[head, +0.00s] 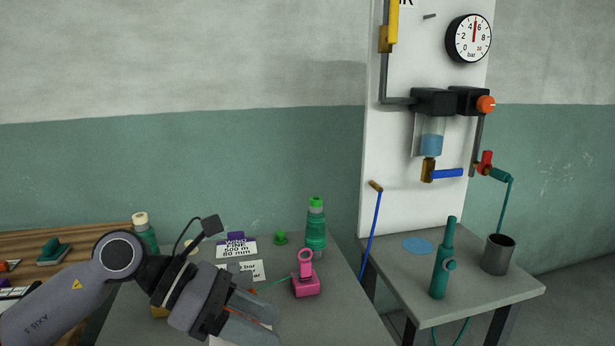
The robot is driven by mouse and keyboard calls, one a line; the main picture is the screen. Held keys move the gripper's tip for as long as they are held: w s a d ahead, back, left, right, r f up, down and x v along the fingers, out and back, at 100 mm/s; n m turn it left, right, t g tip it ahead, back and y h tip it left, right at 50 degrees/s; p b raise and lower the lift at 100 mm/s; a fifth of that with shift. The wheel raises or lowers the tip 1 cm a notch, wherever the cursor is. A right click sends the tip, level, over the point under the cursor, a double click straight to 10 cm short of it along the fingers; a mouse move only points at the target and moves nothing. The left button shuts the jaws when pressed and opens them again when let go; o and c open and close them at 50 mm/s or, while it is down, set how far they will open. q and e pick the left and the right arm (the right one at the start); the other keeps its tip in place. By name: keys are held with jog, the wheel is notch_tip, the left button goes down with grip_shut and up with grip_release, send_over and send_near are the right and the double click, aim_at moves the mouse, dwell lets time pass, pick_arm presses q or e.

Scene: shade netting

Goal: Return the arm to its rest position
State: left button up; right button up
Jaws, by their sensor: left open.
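My left arm comes in from the lower left in the head view. Its gripper (252,328) is over the front part of the grey bench. The two fingers point to the lower right and are apart, with nothing seen between them. The bench top right beneath the gripper is partly hidden by it. My right gripper is not in the head view.
A pink stand (306,286), a green bottle (316,232) and printed cards (236,248) are on the bench (345,300) beyond the gripper. A side table (490,288) at right holds a teal tool (443,262) and a grey cup (498,255).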

pick_arm(q)
jog(key=d+r+n+t+h, duration=0.4)
jog(key=r+n+t+h, duration=0.45)
jog(key=n, duration=0.25)
jog(key=w+a+f+n+t+y, duration=0.1)
jog(key=w+a+n+t+y, duration=0.2)
jog(key=a+n+t+y, duration=0.65)
jog(key=a+f+n+y, duration=0.3)
jog(key=f+n+y, duration=0.25)
jog(key=n, duration=0.45)
jog(key=a+f+n+y, duration=0.4)
jog(key=f+n, duration=0.3)
jog(key=n, duration=0.4)
jog(key=s+a+f+n+g+y, duration=0.15)
jog(key=s+f+n+g, duration=0.25)
jog(key=s+f+g, duration=0.6)
jog(key=s+a+f+n+g, duration=0.35)
jog(key=s+f, duration=0.55)
jog(key=s, duration=0.5)
jog(key=w+d+f+t+h+p, duration=0.2)
jog(key=w+d+f+t+p, duration=0.1)
jog(key=w+t+p, duration=0.2)
jog(key=shift+w+d+f+t, duration=0.2)
jog(key=shift+w+d+t, duration=0.15)
jog(key=shift+w+t, duration=0.4)
